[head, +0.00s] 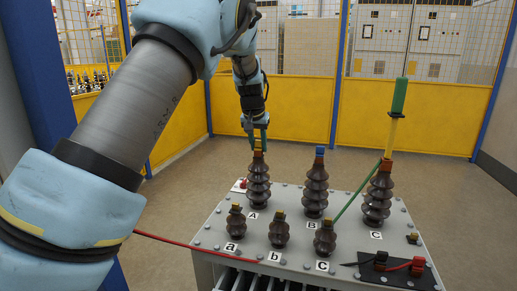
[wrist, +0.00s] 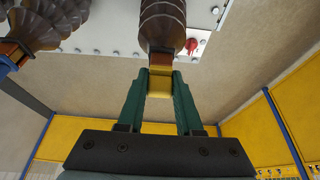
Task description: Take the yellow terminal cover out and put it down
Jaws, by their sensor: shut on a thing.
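The yellow terminal cover (wrist: 160,88) sits between my green fingertips, at the end of the brown ribbed bushing A (head: 258,186). An orange-brown terminal band (wrist: 160,58) shows between the cover and the bushing. In the head view the cover (head: 258,146) is small and partly hidden by the fingers. My gripper (head: 259,138) points down from above bushing A and is shut on the cover. It also shows in the wrist view (wrist: 160,80). I cannot tell whether the cover is still seated on the terminal.
The grey transformer top (head: 282,203) carries bushing B (head: 316,182) with a blue top and bushing C (head: 378,195) with a green-handled yellow rod (head: 396,105) standing on it. Smaller bushings stand in front. A red cable (head: 190,247) and a green cable (head: 355,195) cross the area.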

